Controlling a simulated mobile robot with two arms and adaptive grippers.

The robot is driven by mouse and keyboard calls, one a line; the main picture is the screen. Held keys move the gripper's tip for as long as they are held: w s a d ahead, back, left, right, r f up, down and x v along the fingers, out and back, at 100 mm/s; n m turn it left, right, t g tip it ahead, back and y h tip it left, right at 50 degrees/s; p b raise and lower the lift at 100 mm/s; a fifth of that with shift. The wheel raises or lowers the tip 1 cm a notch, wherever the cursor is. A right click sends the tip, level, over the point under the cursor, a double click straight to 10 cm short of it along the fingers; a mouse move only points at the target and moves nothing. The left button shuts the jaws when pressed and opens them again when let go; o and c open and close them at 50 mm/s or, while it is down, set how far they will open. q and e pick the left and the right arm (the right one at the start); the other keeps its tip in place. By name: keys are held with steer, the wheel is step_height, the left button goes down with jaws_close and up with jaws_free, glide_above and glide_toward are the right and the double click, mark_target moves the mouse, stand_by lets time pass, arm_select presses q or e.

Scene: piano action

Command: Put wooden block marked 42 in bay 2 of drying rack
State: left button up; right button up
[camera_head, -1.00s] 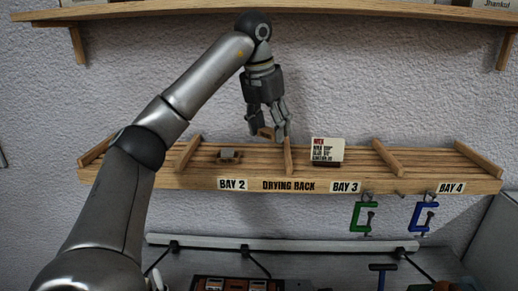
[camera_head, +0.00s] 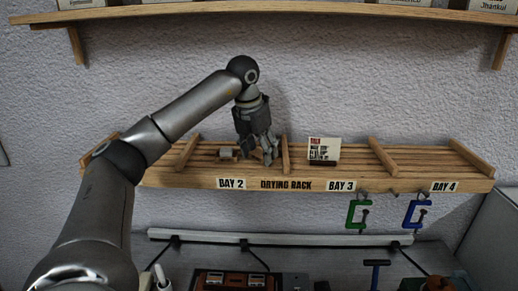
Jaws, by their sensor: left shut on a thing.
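The drying rack (camera_head: 300,180) is a slatted wooden shelf on the wall, with dividers and bay labels along its front edge. The bay 2 label (camera_head: 231,184) sits below the section where my left gripper (camera_head: 263,157) is. The gripper points down, low over the bay 2 slats, just left of the divider (camera_head: 285,155). It is shut on a small wooden block, mostly hidden by the fingers; its number cannot be read. Whether the block touches the slats is unclear. My right gripper is not in view.
Bay 4 (camera_head: 433,160) looks empty.

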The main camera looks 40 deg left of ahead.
arm_select(q)
steer(key=o, duration=0.5)
steer(key=shift+f, duration=0.1)
steer(key=shift+r, duration=0.5)
steer(key=b+v, duration=0.2)
steer(key=v, duration=0.4)
steer(key=shift+s+r, duration=0.1)
steer(key=shift+r, duration=0.25)
